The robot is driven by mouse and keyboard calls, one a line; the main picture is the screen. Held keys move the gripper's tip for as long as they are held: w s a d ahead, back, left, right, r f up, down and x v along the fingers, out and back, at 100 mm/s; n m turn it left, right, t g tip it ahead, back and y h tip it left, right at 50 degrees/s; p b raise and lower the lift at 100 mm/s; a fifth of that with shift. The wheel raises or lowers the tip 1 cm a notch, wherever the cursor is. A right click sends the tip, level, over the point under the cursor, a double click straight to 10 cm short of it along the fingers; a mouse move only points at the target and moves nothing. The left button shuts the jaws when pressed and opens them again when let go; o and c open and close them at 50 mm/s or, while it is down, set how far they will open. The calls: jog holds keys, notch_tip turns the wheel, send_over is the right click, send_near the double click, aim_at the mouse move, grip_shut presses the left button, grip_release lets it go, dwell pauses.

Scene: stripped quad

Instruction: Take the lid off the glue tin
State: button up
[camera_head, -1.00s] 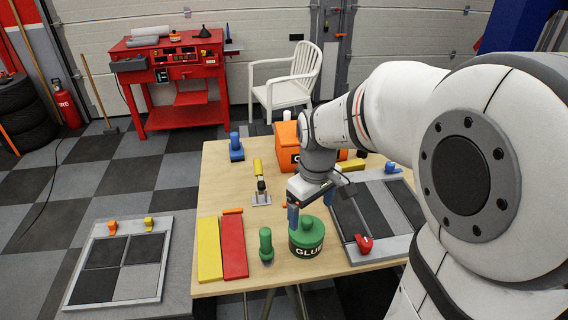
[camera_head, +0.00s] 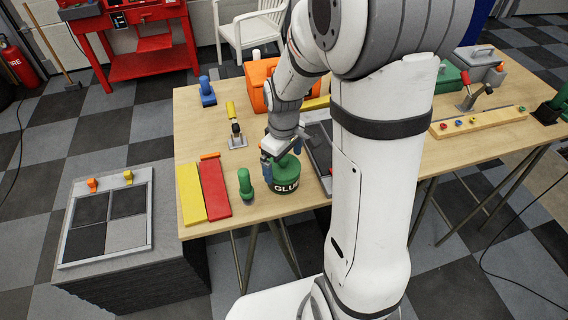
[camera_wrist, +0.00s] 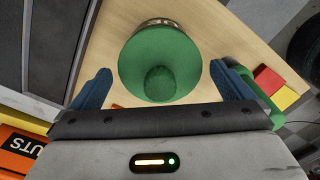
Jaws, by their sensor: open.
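The green glue tin (camera_head: 287,184), with white GLUE lettering, stands upright near the front edge of the wooden table. Its green lid (camera_head: 289,163) is on top. My gripper (camera_head: 281,152) is right at the tin's top, partly covering the lid. In the wrist view the two blue fingers of my gripper (camera_wrist: 160,72) are apart, one on each side of the knob, with a clear gap to it. The gripper holds nothing.
An orange box (camera_head: 258,80) is behind. A grey tray (camera_head: 320,150) lies close to the right, partly hidden by my arm.

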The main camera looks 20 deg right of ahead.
jog(key=c, duration=0.9)
